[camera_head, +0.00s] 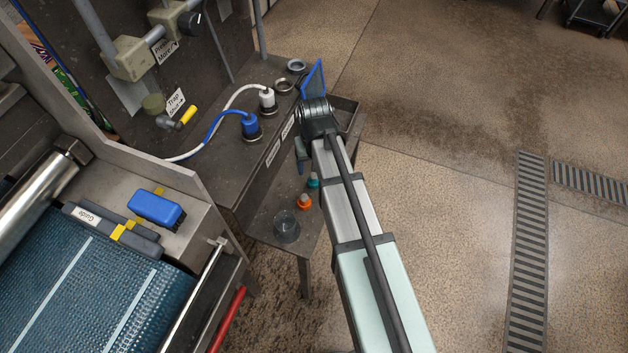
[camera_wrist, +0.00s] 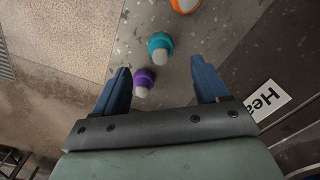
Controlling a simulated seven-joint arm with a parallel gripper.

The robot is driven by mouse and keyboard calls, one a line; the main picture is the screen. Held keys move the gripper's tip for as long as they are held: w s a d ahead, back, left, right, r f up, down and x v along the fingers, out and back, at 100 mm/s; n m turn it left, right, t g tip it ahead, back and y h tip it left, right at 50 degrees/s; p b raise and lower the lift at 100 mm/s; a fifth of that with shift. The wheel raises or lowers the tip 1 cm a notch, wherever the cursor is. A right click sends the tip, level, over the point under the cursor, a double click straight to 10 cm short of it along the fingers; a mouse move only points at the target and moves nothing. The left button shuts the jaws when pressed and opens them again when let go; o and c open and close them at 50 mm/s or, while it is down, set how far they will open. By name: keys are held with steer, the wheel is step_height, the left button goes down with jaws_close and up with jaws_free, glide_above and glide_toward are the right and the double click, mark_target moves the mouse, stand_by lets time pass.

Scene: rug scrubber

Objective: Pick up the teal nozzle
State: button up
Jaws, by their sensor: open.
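The teal nozzle (camera_wrist: 158,42), a teal cap with a pale grey tip, is on a grey metal shelf (camera_wrist: 150,15) in the wrist view. It also shows in the head view (camera_head: 313,181), just left of my arm. My gripper (camera_wrist: 160,64) is open and empty, its two blue fingers apart. In the wrist picture the teal nozzle is above and between the fingertips. A purple nozzle (camera_wrist: 145,77) with a grey tip is between the fingers, nearer the left one. The head view mostly hides my gripper behind my arm.
An orange nozzle (camera_head: 304,203) and a clear cup (camera_head: 286,228) are on the same low shelf. The upper bench holds a blue connector (camera_head: 250,124) and a white connector (camera_head: 267,99) with hoses. The bench side with a label (camera_wrist: 268,101) is at the right in the wrist view.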

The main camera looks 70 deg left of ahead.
mark_target(314, 176)
steer(key=shift+a+f, duration=0.15)
steer(key=shift+f, duration=1.9)
steer(key=shift+a+f, duration=0.1)
steer(key=shift+f, duration=1.9)
steer(key=shift+c, duration=0.5)
steer(key=c, duration=1)
